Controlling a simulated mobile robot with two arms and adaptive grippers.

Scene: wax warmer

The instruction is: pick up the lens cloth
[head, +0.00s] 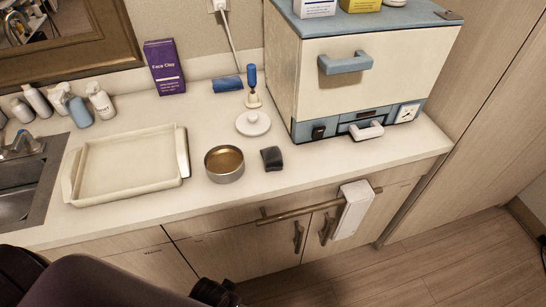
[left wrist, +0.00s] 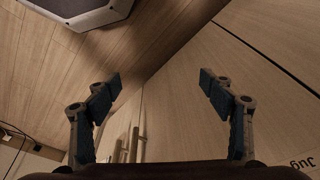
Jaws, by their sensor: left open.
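A small dark grey folded cloth (head: 271,158), which looks like the lens cloth, lies on the white counter (head: 225,200) in the head view, right of a round metal tin. My left arm comes in at the bottom left of the head view, with a dark part of it (head: 215,292) below the counter's front edge. In the left wrist view my left gripper (left wrist: 161,88) is open, its two fingers wide apart with nothing between them. Cabinet fronts and floor lie beyond it, and the cloth does not show there. My right gripper is in neither view.
The open tin (head: 224,176) and a white lid (head: 253,123) stand close to the cloth. A shallow tray (head: 128,168) is at left. A large white-and-blue cabinet (head: 365,75) stands behind right. A towel (head: 352,209) hangs on the front rail (head: 290,213).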

